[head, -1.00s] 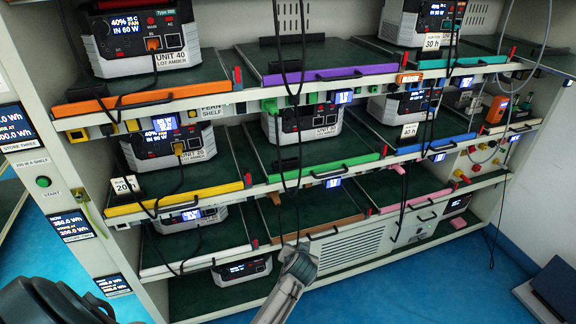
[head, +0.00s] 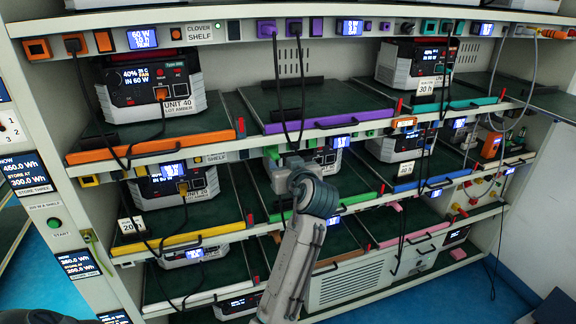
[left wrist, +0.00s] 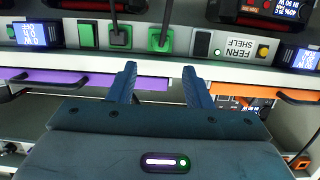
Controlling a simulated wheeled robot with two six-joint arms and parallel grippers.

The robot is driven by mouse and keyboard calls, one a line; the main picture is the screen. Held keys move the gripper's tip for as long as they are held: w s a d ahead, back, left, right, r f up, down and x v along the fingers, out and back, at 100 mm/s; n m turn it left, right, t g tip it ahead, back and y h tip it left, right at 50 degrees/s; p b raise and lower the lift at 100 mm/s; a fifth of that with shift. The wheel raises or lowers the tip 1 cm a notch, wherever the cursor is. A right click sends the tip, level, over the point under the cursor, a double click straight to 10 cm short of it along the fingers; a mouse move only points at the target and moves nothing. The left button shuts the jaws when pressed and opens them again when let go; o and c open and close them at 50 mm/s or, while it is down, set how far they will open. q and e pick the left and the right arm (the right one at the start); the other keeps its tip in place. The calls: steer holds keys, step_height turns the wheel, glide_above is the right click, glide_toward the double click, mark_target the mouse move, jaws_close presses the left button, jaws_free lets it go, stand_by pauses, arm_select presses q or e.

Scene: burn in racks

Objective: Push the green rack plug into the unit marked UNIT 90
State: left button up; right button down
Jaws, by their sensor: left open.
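A green rack plug (left wrist: 160,39) with a dark cable sits in the shelf strip in the left wrist view. It also shows in the head view (head: 270,153), just left of my left gripper (head: 283,168). In the wrist view the two fingers of my left gripper (left wrist: 158,77) are apart and empty, below and in line with that plug. A dark plug with a green surround (left wrist: 120,37) is beside it. A grey unit (head: 329,160) stands on the green-edged tray, partly hidden by my gripper; its label is hidden, so I cannot tell whether it is UNIT 90.
Black cables (head: 302,90) hang across the shelf front near my left arm. The purple-edged tray (head: 330,121) lies above my gripper. UNIT 40 (head: 150,88) stands at upper left. A small black switch block (left wrist: 202,44) sits beside the green plug.

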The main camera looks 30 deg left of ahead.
mark_target(276, 156)
arm_select(q)
steer(key=p+x, duration=0.3)
steer(key=x, duration=0.5)
steer(key=shift+w+a, duration=0.1)
steer(key=shift+a, duration=0.05)
steer(key=shift+w+a+f, duration=0.2)
steer(key=shift+w+a, duration=0.05)
steer(key=shift+a, duration=0.05)
jaws_close()
